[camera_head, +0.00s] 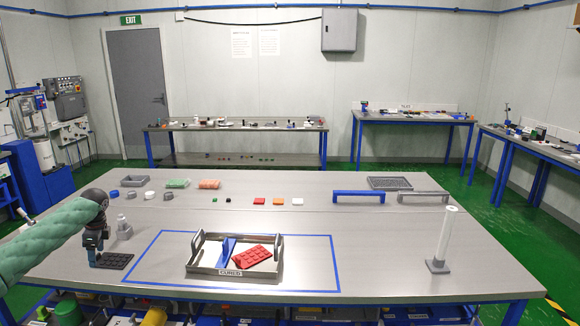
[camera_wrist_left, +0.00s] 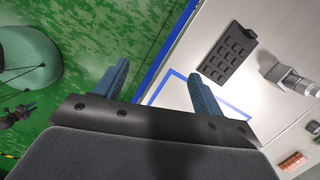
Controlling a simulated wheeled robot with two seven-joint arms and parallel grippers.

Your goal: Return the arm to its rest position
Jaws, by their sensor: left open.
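My left gripper (camera_head: 95,252) is at the left end of the front table (camera_head: 330,222), with its arm coming in from the left edge. Its fingers point down beside a black mould tray (camera_head: 115,261). In the left wrist view the gripper (camera_wrist_left: 157,70) has its two blue fingers wide apart with nothing between them. The mould tray (camera_wrist_left: 228,55) lies beyond and to the right of the fingers there. My right gripper is not in view.
A grey bottle-like part (camera_head: 123,228) stands behind the mould tray. A metal tray (camera_head: 205,270) holding a red mould (camera_head: 251,257) and a blue piece (camera_head: 226,250) sits inside a blue tape outline. A white post (camera_head: 445,236) stands at right.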

